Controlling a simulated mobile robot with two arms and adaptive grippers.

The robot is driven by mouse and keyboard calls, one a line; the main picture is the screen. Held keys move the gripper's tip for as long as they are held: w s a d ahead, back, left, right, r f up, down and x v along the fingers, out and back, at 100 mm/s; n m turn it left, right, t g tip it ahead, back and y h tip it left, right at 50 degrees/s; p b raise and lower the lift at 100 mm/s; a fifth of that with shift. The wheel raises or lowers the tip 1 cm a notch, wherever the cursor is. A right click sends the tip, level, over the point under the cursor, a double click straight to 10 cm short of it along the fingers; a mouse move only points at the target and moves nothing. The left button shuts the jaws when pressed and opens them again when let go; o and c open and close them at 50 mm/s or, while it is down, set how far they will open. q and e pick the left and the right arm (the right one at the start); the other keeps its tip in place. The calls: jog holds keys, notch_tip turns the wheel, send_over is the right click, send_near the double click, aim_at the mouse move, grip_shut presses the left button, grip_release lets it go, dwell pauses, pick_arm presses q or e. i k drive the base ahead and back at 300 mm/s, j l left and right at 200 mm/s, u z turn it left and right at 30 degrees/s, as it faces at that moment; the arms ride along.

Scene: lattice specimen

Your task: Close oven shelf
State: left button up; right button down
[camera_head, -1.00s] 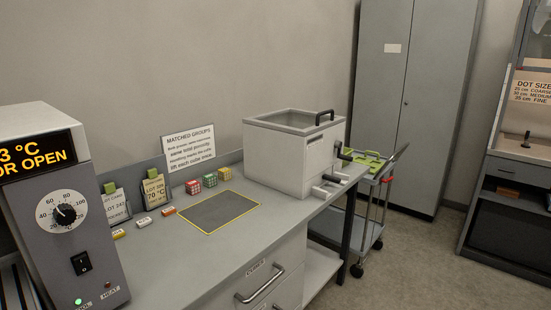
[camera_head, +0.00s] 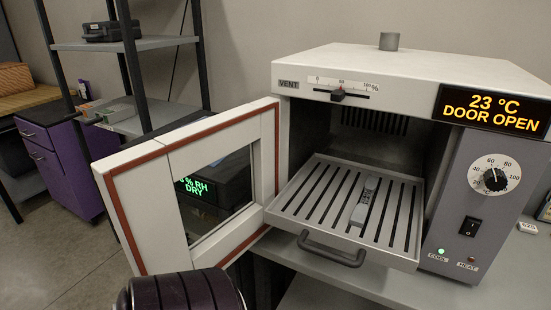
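The oven (camera_head: 400,62) stands on the grey bench with its display reading 23 °C, DOOR OPEN. Its glass-windowed door (camera_head: 150,150) is swung wide open to the left. The slatted oven shelf (camera_head: 310,190) is pulled partly out of the cavity, with a dark handle (camera_head: 332,250) along its front edge. A small grey object (camera_head: 364,200) lies on the shelf slats. A dark ribbed cylindrical shape at the bottom left partly covers the door's lower edge; it may be part of my arm. Neither gripper is in view.
A black shelving rack (camera_head: 125,45) with a black case (camera_head: 110,31) stands behind the door. A purple cabinet (camera_head: 65,165) is at the left. Floor is clear at the lower left. A small white label block (camera_head: 527,227) lies on the bench right of the oven.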

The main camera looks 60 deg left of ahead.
aim_at(318, 204)
jog(key=u, duration=1.55)
jog(key=k+l+z, duration=0.1)
jog(key=z, duration=0.2)
jog(key=l, duration=0.1)
